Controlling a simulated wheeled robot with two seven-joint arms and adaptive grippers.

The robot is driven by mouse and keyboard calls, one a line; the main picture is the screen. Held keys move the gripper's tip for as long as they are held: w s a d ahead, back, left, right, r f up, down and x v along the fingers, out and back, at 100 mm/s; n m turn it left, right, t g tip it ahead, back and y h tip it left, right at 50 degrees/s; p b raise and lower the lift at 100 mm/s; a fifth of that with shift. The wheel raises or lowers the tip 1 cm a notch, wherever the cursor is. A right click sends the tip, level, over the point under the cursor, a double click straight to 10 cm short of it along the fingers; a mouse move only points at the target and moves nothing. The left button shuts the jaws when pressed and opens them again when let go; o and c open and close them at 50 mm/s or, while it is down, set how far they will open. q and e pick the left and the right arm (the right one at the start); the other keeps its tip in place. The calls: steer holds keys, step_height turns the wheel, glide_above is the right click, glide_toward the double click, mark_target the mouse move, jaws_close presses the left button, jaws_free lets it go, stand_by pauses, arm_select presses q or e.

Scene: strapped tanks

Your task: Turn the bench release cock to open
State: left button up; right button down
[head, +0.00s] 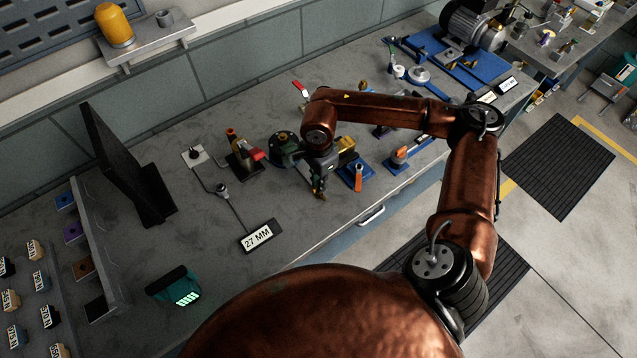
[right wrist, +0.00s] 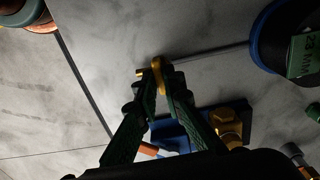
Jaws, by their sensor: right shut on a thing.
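My right gripper (head: 319,190) is low over the bench, pointing down, just left of a blue-based fitting with an orange handle (head: 358,180). In the right wrist view, its two dark green fingers (right wrist: 158,80) close on a small brass-coloured piece (right wrist: 157,68). This piece looks like the handle of the release cock, but the fingers hide part of it, and its open or closed position cannot be told. A thin grey line (right wrist: 210,52) runs from near it to the right. My left gripper is not in view.
The blue base (right wrist: 168,132) with a brass fitting (right wrist: 226,122) is close by the fingers. A 27 MM sign (head: 258,236) lies near the bench front. A black panel (head: 125,160) stands at left.

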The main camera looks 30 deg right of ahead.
steer(key=c, duration=2)
jaws_free()
steer(key=shift+c, duration=0.2)
step_height(320, 180, up, 12)
